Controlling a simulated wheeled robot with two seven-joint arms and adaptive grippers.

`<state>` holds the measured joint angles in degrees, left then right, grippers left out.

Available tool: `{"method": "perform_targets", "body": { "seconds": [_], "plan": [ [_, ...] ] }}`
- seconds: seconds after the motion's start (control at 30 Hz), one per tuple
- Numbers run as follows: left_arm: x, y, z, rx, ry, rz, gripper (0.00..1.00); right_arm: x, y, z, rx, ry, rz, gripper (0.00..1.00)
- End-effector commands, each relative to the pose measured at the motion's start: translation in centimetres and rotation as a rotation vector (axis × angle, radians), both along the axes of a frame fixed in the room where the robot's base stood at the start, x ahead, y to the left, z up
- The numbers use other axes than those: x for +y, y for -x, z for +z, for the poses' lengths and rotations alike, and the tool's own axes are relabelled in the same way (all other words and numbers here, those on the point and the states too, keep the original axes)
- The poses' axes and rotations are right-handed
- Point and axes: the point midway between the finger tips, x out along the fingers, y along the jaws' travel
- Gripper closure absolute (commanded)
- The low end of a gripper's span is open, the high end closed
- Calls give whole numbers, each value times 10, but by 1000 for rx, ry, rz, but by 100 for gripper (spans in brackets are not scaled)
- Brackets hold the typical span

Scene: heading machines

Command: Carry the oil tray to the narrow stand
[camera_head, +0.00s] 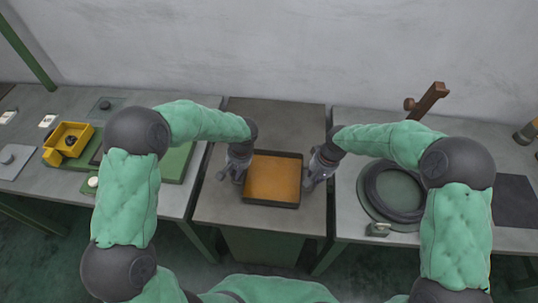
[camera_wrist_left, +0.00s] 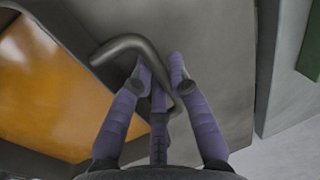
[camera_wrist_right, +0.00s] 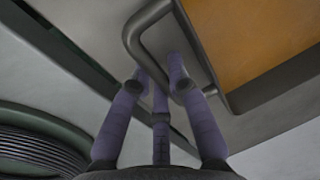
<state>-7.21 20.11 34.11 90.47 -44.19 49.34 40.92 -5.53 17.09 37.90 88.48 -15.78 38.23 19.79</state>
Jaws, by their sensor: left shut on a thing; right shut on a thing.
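The oil tray (camera_head: 273,204) is a dark square tray with orange-brown oil in it. It is over a narrow grey stand (camera_head: 276,119) in the middle; I cannot tell whether it touches the top. My left gripper (camera_head: 226,172) is shut on the tray's left handle (camera_wrist_left: 128,43), and its fingers show around the dark bar in the left wrist view. My right gripper (camera_head: 316,172) is shut on the right handle (camera_wrist_right: 148,19), also a dark bar. The tray looks about level.
A left table (camera_head: 40,103) holds a yellow bin (camera_head: 68,141) and a green board. A right table (camera_head: 470,135) holds a coiled dark ring (camera_head: 368,189), a brown upright piece (camera_head: 428,101) and a dark mat (camera_head: 517,203). Narrow gaps separate the stand from both tables. A wall rises behind.

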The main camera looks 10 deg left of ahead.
Motion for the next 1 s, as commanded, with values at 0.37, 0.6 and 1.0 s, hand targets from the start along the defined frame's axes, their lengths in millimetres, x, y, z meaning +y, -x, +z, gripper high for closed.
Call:
{"method": "perform_targets", "body": {
  "seconds": [0.37, 0.6, 1.0],
  "plan": [
    [0, 0, -5, 0, 1, 0, 59, 0, 0, -5, 0, 0, 0, 59],
    [-1, -1, -1, -2, 0, 0, 59, 0, 0, -5, 0, 0, 0, 59],
    [-16, -1, 66, -5, 1, -1, 59, 0, 0, -5, 0, 0, 0, 59]
  ]
}}
